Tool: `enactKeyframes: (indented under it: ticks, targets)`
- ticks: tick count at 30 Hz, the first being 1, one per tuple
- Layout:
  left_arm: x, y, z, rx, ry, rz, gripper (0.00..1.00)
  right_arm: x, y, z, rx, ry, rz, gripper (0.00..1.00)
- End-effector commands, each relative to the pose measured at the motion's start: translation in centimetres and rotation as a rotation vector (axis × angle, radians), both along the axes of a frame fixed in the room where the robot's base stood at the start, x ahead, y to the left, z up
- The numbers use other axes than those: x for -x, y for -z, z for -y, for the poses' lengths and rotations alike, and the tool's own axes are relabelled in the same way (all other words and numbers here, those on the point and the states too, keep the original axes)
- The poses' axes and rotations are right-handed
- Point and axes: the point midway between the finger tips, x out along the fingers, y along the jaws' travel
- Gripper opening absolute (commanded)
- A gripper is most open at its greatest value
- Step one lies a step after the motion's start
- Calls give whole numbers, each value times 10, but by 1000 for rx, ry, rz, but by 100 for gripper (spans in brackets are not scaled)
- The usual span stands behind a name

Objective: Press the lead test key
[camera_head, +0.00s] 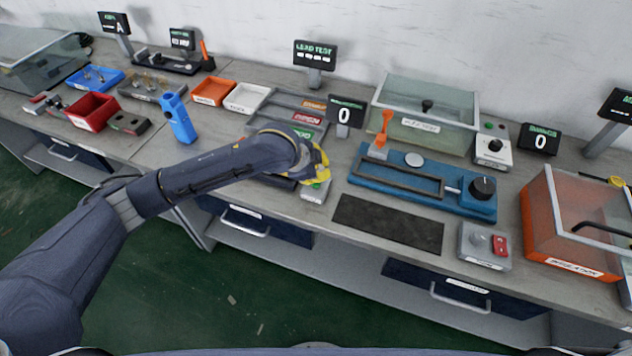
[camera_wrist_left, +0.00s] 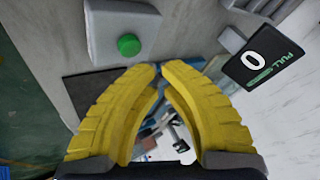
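A grey box with a green button, which I take for the lead test key (camera_head: 315,193), stands at the bench's front edge, partly hidden by my left gripper in the head view. In the left wrist view its green button (camera_wrist_left: 128,45) shows clearly at upper left, uncovered. My left gripper (camera_head: 320,163) is over the bench close to the box. Its yellow fingertips (camera_wrist_left: 161,69) meet, with nothing held between them, and appear apart from the button. The lead test display (camera_head: 315,54) stands at the back by the wall, showing dashes. My right gripper is not in view.
A display reading 0 (camera_head: 345,112) stands behind my gripper. Right of it are a blue fixture (camera_head: 425,190) with a black knob and a dark mat (camera_head: 388,224). A rack of coloured-label trays (camera_head: 282,104) lies behind.

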Motion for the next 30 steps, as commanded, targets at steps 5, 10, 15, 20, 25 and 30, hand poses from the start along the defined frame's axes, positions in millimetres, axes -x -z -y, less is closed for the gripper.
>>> enactKeyframes:
  ticks: [5,10,15,20,25,30]
  targets:
    - [0,6,0,0,1,0,0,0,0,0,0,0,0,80]
    - [0,8,0,0,1,0,0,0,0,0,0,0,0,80]
    - [0,8,0,0,1,0,0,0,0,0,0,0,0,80]
    - [0,8,0,0,1,0,0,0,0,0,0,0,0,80]
    - [0,8,0,0,1,0,0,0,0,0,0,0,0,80]
    - [0,8,0,0,1,0,0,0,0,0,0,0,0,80]
